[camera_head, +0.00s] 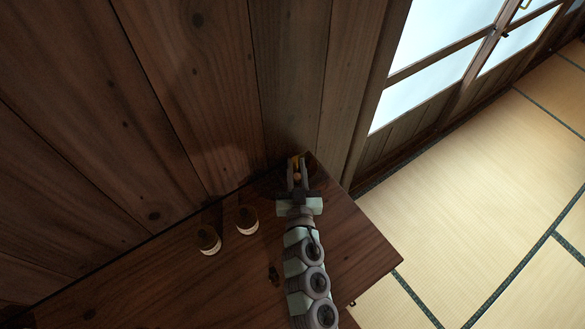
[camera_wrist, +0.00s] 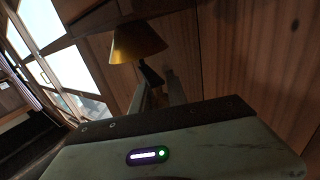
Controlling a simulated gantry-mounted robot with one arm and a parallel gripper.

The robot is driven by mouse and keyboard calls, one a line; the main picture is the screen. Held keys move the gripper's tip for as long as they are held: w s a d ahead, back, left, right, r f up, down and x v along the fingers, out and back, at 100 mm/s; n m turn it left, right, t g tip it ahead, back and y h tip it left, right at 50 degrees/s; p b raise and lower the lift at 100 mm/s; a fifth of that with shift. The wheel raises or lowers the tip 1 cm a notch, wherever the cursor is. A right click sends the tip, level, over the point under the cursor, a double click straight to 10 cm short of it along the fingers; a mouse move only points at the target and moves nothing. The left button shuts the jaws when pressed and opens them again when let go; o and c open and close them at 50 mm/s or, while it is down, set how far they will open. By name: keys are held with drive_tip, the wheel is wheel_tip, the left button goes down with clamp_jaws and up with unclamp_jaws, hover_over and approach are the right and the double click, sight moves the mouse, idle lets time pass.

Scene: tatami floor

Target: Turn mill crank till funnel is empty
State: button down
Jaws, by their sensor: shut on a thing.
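The mill's brass funnel (camera_wrist: 137,41) shows in the wrist view, wide end down in that picture. A dark crank handle (camera_wrist: 150,74) lies just beside it, between the two fingers of my gripper (camera_wrist: 157,82), which is shut on it. In the head view my gripper (camera_head: 297,163) is at the table's far corner by the wall, with a small gold-coloured part of the mill (camera_head: 296,177) showing at the fingers. Most of the mill is hidden behind my gripper there. The inside of the funnel is not visible.
Two small round containers (camera_head: 209,241) (camera_head: 247,221) stand on the dark wooden table (camera_head: 345,235) left of my gripper. The plank wall (camera_head: 190,90) rises right behind the table. Tatami floor (camera_head: 470,170) lies open to the right, below bright sliding doors (camera_head: 425,60).

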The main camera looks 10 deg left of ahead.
drive_tip(key=c, duration=1.3)
unclamp_jaws()
drive_tip(key=v, duration=0.9)
drive_tip(key=shift+s+d, duration=0.15)
drive_tip(key=shift+s, duration=0.7)
drive_tip(key=shift+c, duration=0.4)
